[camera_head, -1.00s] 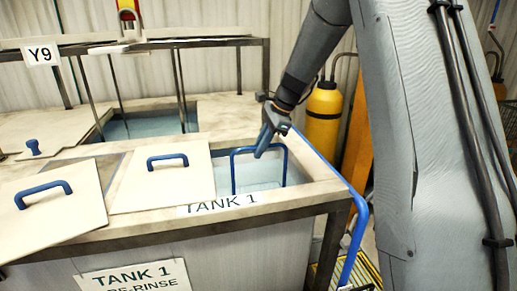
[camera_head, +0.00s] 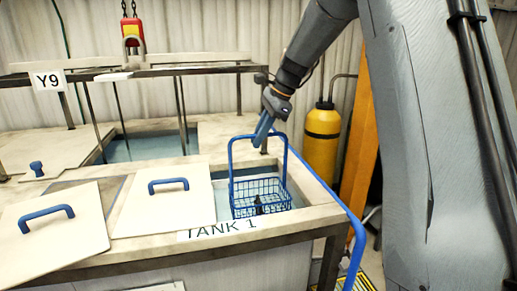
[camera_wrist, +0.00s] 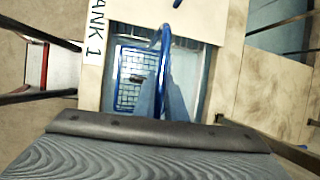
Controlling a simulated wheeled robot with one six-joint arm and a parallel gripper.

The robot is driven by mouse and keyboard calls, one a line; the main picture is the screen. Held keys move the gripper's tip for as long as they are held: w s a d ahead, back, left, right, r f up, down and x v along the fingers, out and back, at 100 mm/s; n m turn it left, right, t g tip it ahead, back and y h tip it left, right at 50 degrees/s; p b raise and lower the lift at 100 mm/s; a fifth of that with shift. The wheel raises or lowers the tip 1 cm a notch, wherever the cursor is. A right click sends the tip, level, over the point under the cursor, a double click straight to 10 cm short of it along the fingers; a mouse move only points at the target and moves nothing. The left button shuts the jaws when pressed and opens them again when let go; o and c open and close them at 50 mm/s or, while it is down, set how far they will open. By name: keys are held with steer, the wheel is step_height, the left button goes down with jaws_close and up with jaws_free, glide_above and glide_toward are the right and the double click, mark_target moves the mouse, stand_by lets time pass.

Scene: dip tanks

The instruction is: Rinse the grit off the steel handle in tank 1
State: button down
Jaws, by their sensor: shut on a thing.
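My gripper (camera_head: 259,136) is shut on the tall hoop of a blue wire basket (camera_head: 246,189) and holds it at the opening of tank 1 (camera_head: 312,212). The basket's mesh shows above or near the water surface; I cannot tell whether its bottom is still under water. A small dark piece (camera_head: 259,204), probably the steel handle, lies in the basket. It also shows in the wrist view (camera_wrist: 137,78), too small to tell whether grit is on it. My gripper's fingers (camera_wrist: 168,100) reach to the hoop in the wrist view.
A pale lid with a blue handle (camera_head: 163,209) lies just left of the opening, with another lid (camera_head: 63,238) further left. A second open tank (camera_head: 145,147) lies behind. A blue rail (camera_head: 352,226) runs along the right edge. A yellow cylinder (camera_head: 321,146) stands behind right.

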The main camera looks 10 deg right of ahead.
step_height(320, 180, up, 9)
steer(key=shift+r, duration=0.15)
stand_by(0.4)
stand_by(0.7)
